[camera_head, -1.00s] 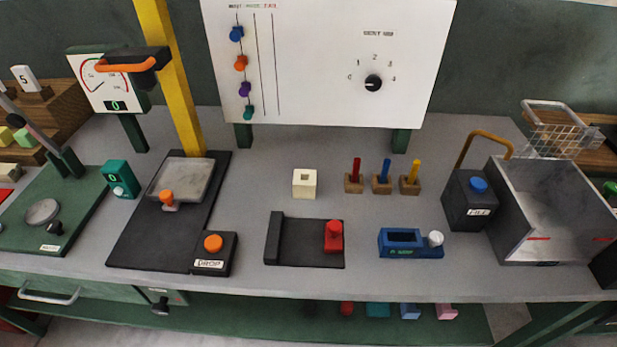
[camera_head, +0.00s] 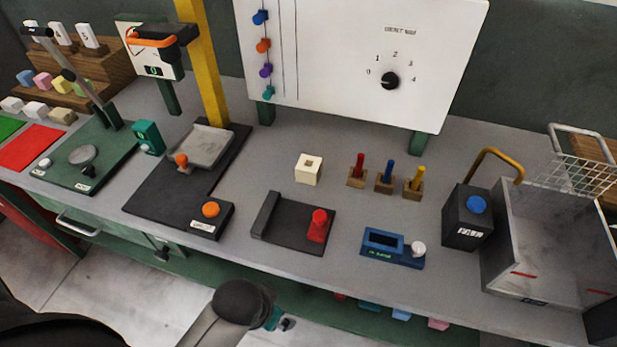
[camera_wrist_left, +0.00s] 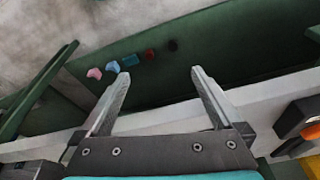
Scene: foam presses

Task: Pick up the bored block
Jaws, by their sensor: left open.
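The block is not visible in that view. My right gripper is not in view.
The black fixture (camera_head: 285,237) and a blue fixture (camera_head: 382,244) stand near the front edge. Three coloured pegs in wooden bases, including a red one (camera_head: 357,173), stand right of the block. A yellow-post press (camera_head: 205,75) is at left. Small coloured pieces lie on the lower shelf (camera_wrist_left: 245,80).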

